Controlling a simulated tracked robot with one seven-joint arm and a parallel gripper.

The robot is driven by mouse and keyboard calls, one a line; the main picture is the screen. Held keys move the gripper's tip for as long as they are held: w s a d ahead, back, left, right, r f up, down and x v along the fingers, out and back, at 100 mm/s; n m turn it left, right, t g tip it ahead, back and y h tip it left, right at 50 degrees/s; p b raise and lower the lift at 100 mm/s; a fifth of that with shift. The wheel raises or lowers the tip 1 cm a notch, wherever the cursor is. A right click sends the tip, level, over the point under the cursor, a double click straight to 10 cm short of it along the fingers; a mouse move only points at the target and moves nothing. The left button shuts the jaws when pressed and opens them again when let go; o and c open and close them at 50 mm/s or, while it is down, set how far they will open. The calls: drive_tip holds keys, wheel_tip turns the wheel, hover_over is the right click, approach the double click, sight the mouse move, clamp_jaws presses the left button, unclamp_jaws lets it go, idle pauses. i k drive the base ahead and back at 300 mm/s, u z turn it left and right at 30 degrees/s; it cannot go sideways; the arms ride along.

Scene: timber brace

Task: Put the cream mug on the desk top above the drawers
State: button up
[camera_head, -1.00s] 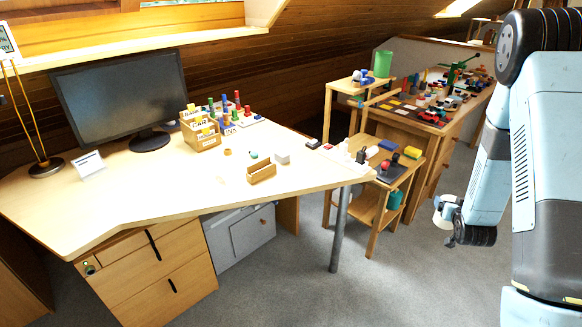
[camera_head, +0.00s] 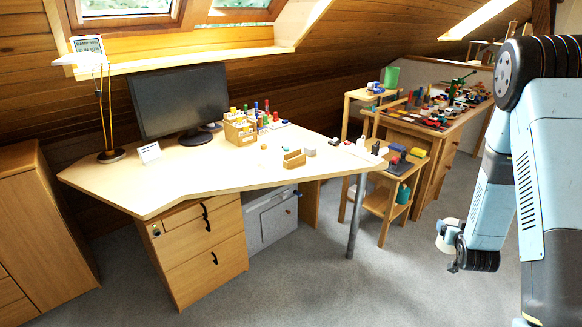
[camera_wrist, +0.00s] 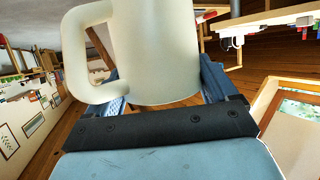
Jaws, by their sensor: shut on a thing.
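The cream mug (camera_wrist: 155,50) fills the upper middle of the wrist view, with its handle to the left. My gripper (camera_wrist: 165,95) is shut on it, with a finger on each side of its body. In the head view the mug (camera_head: 446,236) shows small and pale at the end of my gripper (camera_head: 462,250), over the grey floor to the right of the desk and well apart from it. The desk top (camera_head: 180,183) is pale wood, and its front left part above the drawers (camera_head: 205,248) is bare.
A monitor (camera_head: 180,102), a lamp (camera_head: 110,155) and a small white card (camera_head: 149,152) stand on the desk's back left. A wooden organiser (camera_head: 240,130) and small items lie farther right. A metal leg (camera_head: 357,215) supports the right end. A small shelf (camera_head: 385,200) stands beyond. The front floor is clear.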

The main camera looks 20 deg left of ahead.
sight(192, 176)
drive_tip(key=k, duration=0.65)
drive_tip(key=z, duration=0.65)
drive_tip(key=i, duration=0.15)
drive_tip(key=u, duration=1.75)
drive_tip(key=i, duration=1.4)
drive_tip(key=u, duration=0.05)
